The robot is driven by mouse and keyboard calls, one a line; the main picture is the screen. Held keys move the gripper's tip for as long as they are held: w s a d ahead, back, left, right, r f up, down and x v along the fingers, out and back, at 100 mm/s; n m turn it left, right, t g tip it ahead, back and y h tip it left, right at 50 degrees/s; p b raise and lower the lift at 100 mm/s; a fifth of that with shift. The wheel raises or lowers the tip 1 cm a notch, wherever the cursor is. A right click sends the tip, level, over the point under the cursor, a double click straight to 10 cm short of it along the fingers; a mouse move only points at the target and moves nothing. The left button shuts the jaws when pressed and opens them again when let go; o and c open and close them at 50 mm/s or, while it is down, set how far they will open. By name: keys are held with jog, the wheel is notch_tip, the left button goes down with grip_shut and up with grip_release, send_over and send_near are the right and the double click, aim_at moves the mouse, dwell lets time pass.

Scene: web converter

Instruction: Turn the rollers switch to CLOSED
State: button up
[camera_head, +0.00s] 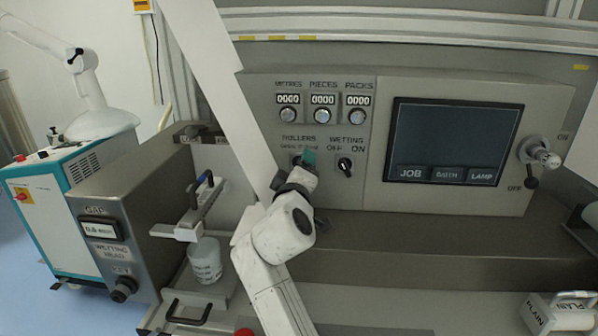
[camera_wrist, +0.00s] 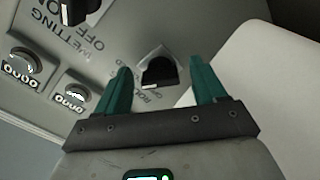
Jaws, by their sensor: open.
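The rollers switch (camera_wrist: 158,72) is a black knob on a pale pointed plate on the grey panel. In the wrist view it sits between and beyond the two green fingers of my gripper (camera_wrist: 162,88). The fingers are open, with a gap on both sides of the knob, and hold nothing. In the head view my gripper (camera_head: 306,160) is at the panel under the ROLLERS label and mostly hides the rollers switch. The switch's lettering is partly covered and too small to read, so I cannot tell its setting.
The wetting switch (camera_head: 345,164) is close to the right of my gripper. Above are the metres, pieces and packs counters (camera_head: 323,101). A screen (camera_head: 453,142) is further right. A white cup (camera_head: 205,262) stands at lower left. A panel ledge (camera_head: 420,245) runs below.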

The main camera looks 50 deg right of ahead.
jog(key=shift+a, duration=0.1)
jog(key=b+v, duration=0.1)
jog(key=v, duration=0.9)
jog(key=shift+s+a, duration=0.2)
jog(key=shift+s, duration=0.1)
